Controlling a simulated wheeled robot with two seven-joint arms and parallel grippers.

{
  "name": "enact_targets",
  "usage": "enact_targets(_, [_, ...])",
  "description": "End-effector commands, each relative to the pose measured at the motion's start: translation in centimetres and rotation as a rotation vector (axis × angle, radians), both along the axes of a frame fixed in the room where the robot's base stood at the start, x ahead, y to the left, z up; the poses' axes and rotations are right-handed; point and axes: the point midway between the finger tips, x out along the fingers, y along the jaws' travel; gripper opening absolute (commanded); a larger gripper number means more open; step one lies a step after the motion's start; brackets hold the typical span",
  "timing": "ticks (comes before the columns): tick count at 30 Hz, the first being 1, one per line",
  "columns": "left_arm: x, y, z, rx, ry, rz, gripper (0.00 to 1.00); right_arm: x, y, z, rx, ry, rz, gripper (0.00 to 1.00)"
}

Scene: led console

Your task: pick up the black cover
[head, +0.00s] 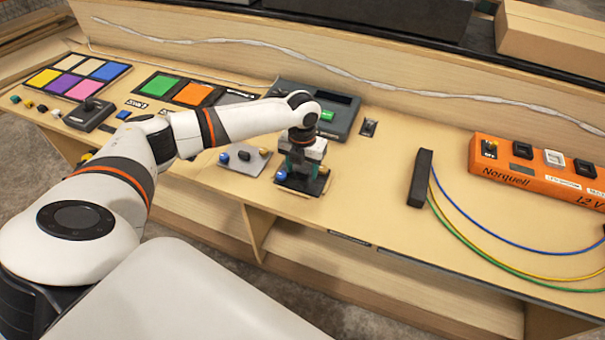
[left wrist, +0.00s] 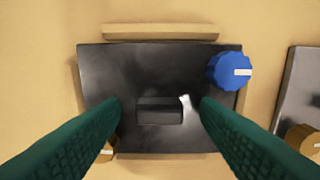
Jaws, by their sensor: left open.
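The black cover (left wrist: 110,75) is a dark, glossy, roughly rectangular plate with a small raised black block (left wrist: 160,110) at its middle. In the head view the black cover (head: 312,187) lies on the desk near its front edge, partly hidden under my left gripper. My left gripper (head: 300,168) points down over it. In the left wrist view its green fingers (left wrist: 160,112) are open, one to each side of the raised block, with gaps between. I cannot tell how far above the plate the fingertips are. My right gripper is not in view.
A blue knob (left wrist: 228,70) stands at one corner of the cover and a yellow knob is partly hidden at another. A grey plate (head: 240,162) with knobs lies beside it. A dark console (head: 340,107) stands behind. An orange power strip (head: 535,172) and black box (head: 420,178) are right.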

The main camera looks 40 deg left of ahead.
Motion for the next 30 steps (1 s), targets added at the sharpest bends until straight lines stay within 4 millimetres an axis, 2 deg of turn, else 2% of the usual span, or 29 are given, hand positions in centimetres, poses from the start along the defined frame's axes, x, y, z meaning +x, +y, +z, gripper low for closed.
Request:
enact_targets(7, [0.0,0.0,-0.3,-0.001,-0.001,-0.001,0.56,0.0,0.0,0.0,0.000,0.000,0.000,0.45])
enact_targets(17, [0.0,0.0,-0.2,-0.001,-0.001,-0.001,0.04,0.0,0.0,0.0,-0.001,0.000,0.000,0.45])
enact_targets(25, [0.1,0.0,0.2,0.000,-0.003,0.000,0.04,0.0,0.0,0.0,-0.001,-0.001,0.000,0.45])
enact_targets(30, [0.1,0.0,2.7,-0.001,-0.006,-0.002,0.04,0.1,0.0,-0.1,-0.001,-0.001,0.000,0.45])
